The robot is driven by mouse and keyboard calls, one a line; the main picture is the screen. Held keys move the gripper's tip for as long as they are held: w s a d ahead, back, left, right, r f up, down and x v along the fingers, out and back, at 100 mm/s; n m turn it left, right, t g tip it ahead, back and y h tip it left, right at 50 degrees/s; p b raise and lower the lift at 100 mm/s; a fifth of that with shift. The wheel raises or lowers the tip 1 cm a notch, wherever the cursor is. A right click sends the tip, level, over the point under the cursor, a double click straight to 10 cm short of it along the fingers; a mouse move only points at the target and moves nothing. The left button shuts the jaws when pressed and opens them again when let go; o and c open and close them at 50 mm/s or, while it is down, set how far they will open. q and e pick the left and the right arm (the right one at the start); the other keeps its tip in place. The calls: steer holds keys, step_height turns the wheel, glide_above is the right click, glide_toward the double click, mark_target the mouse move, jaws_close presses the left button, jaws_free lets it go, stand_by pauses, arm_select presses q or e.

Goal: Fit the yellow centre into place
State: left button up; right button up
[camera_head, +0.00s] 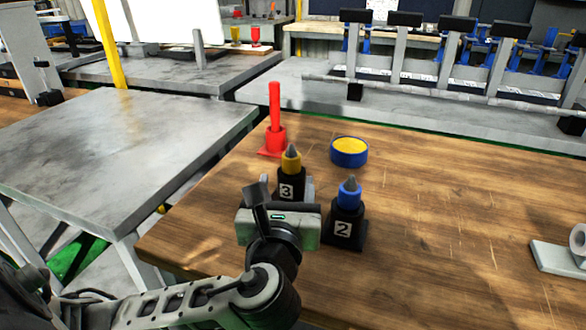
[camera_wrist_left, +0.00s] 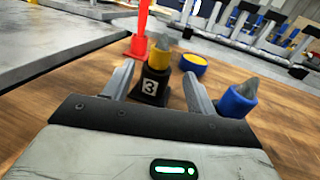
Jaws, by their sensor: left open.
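The yellow centre (camera_head: 291,160), with a grey pointed tip, stands upright in a black holder marked 3 (camera_head: 286,190). It also shows in the left wrist view (camera_wrist_left: 160,57). My left gripper (camera_head: 287,188) is open and empty on the near side of this holder. In the left wrist view its two fingers (camera_wrist_left: 158,72) point at the holder from either side, with the yellow centre between them and apart from both. The gripper body hides the holder's lower part in the head view. My right gripper is not in view.
A blue centre (camera_head: 349,193) stands in a black holder marked 2 (camera_head: 342,225), close right of the gripper. Behind are a red post (camera_head: 275,115) and a round blue-and-yellow dish (camera_head: 349,152). A grey part (camera_head: 563,257) lies far right. The wooden table (camera_head: 440,220) is clear between.

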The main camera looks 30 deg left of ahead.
mark_target(290, 161)
arm_select(q)
steer(key=x, duration=0.9)
steer(key=shift+r, duration=0.35)
jaws_close()
